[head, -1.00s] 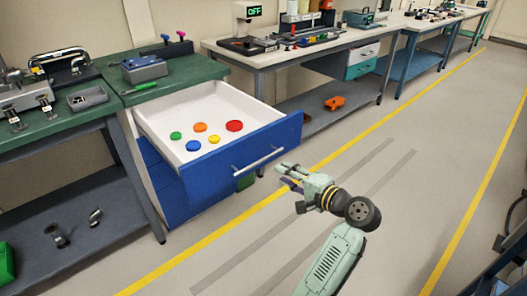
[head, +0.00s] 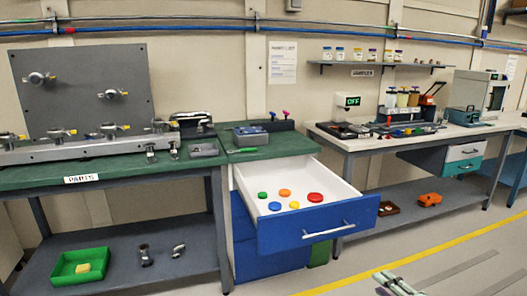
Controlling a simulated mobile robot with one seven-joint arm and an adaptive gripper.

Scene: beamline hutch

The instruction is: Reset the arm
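My gripper (head: 386,282) shows only in part at the bottom edge of the head view, right of centre, over the floor. Its pale green finger links point up and left, and the rest of the arm is below the picture. I cannot tell whether its fingers are open or shut. No object shows at the visible part. It is apart from the open blue drawer (head: 318,232), which is above and left of it in the picture.
The drawer juts out from the green-topped bench (head: 285,148) and holds several coloured discs. A grey-topped bench (head: 345,143) stands to the right, with an orange object (head: 429,200) on its lower shelf. Floor with a yellow line (head: 440,247) is clear at right.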

